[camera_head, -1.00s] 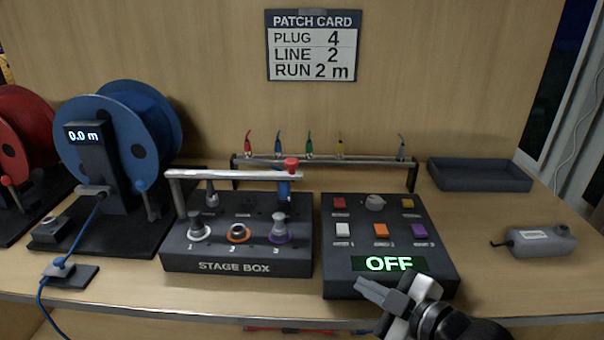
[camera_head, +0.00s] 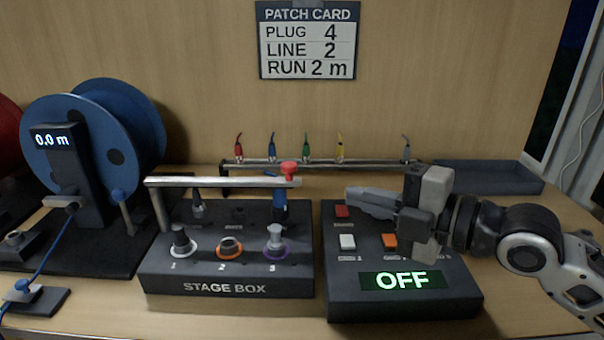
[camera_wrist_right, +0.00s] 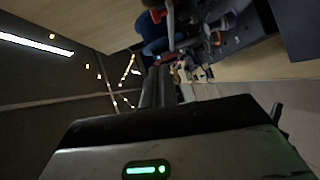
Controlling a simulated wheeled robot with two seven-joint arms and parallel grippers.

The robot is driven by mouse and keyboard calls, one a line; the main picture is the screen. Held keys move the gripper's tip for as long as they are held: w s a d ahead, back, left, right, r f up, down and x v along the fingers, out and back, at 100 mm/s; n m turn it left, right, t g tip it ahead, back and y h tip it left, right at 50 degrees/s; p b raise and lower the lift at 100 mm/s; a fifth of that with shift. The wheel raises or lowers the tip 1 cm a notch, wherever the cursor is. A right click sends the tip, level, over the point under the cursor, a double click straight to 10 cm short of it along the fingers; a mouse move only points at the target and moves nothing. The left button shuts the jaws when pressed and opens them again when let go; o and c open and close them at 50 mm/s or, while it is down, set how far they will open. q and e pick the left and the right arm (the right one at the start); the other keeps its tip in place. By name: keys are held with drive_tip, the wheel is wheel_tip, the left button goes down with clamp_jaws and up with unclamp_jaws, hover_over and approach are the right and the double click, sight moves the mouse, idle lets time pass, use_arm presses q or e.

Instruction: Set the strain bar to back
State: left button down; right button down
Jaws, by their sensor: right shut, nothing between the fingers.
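The strain bar (camera_head: 215,181) is a light metal bar above the stage box (camera_head: 225,286). It runs from a post at the box's left to a red knob (camera_head: 289,169) at its right end, over a blue post. My right gripper (camera_head: 350,197) is shut and empty. It hangs over the button panel (camera_head: 405,302), pointing left, a little right of the bar's red knob and apart from it. In the right wrist view, the gripper's closed fingers (camera_wrist_right: 160,85) point up toward the red knob. My left gripper is not in view.
The panel display reads OFF. A rack (camera_head: 320,164) with several coloured plugs stands behind. A blue reel (camera_head: 95,135) stands at the left, a dark tray (camera_head: 490,178) at the back right. The patch card (camera_head: 308,40) reads plug 4, line 2, run 2 m.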

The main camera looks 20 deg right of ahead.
drive_tip(key=w+d+p+x, duration=0.1)
drive_tip(key=d+p+x, duration=0.1)
drive_tip(key=x, duration=1.1)
drive_tip(key=shift+w+d+f+p, duration=0.2)
drive_tip(key=shift+w+p, duration=0.15)
drive_tip(key=shift+p, duration=0.15)
drive_tip(key=shift+d, duration=0.1)
